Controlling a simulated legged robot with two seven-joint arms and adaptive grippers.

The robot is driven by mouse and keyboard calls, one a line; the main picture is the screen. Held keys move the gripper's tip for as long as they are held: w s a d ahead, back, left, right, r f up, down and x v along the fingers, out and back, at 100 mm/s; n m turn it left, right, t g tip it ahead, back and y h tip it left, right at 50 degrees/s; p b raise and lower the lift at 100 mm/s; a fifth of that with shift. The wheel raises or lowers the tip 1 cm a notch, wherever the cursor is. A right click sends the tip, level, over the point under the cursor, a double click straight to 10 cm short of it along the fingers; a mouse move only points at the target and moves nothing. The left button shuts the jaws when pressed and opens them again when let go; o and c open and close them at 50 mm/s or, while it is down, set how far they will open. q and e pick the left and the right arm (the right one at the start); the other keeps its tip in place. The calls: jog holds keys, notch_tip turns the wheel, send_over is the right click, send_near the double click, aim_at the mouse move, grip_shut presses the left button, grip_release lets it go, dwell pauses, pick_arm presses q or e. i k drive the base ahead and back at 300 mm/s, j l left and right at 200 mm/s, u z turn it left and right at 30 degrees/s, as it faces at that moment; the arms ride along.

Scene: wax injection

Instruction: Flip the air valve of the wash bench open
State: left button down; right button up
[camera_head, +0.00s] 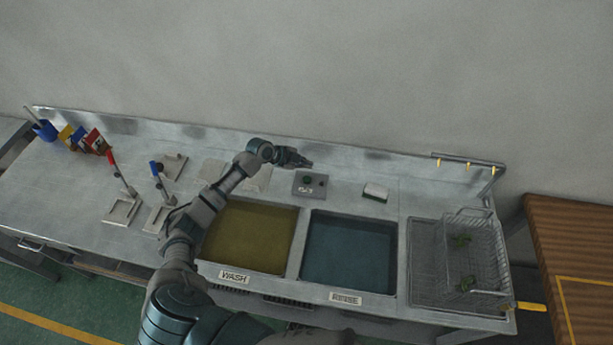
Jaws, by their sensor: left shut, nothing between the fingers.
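The wash bench (75,205) is a long metal counter across the view. A yellow lever (531,307) sticks out sideways at its front right corner; it looks like the air valve's handle, but the valve body is too small to make out. A small grey box (310,184) with a dark green knob sits behind the basins. My left gripper (308,163) is shut and empty, above the back of the bench just behind this box, far from the yellow lever. My right gripper is not in view.
A yellowish wash basin (249,236) and a blue rinse basin (349,254) are sunk in the bench. A wire basket (476,229) stands at right, below a rail with yellow hooks. Stands with red and blue tops (119,172) are at left. A wooden table (570,225) is at far right.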

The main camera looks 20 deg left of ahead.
aim_at(526, 305)
jog(key=k, duration=1.5)
